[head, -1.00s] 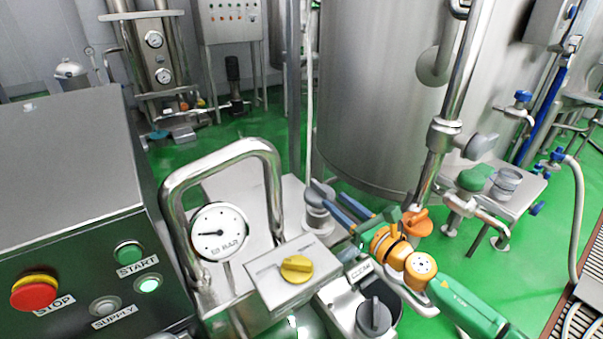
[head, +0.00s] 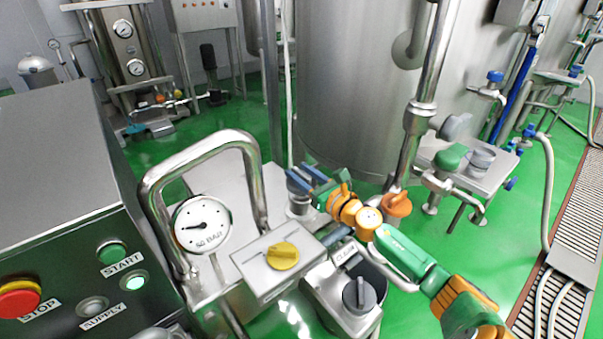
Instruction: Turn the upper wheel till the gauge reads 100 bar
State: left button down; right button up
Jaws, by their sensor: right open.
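The round pressure gauge (head: 202,224), white with a dark needle, stands by the bent metal pipe at left centre. Its needle points left; the small scale is too blurred to read exactly. A grey round wheel (head: 298,207) on a metal stem stands right of the pipe, partly hidden; I cannot tell for sure that it is the upper wheel. My right gripper (head: 306,180) is open, its blue fingers over the top of this wheel. Whether they touch it is unclear. My left gripper is not in view.
A yellow knob (head: 283,255) sits on a metal box, and a grey knob (head: 359,295) is below right. An orange knob (head: 397,204) is close beside my right wrist. The control cabinet (head: 60,160) fills the left; a large tank (head: 350,100) stands behind.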

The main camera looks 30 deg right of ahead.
grip_shut()
jog(key=shift+r+h+p, duration=0.15)
jog(key=shift+h+p, duration=0.15)
jog(key=shift+p, duration=0.3)
jog(key=m+h+p, duration=0.2)
jog(key=h, duration=0.1)
jog(key=shift+r+p, duration=0.1)
jog(key=shift+p, duration=0.25)
jog(key=shift+m+h+p, duration=0.35)
jog(key=shift+m+h, duration=0.35)
jog(key=m+h, duration=0.1)
jog(key=m+g+h, duration=0.1)
jog(key=h, duration=0.1)
jog(key=shift+f+g+h+p, duration=0.2)
jog(key=shift+g+h+p, duration=0.1)
jog(key=shift+p, duration=0.1)
jog(key=shift+m+g+h+b, duration=0.3)
jog(key=shift+m+g+h, duration=0.9)
jog(key=shift+m+h, duration=0.6)
jog(key=shift+h, duration=0.4)
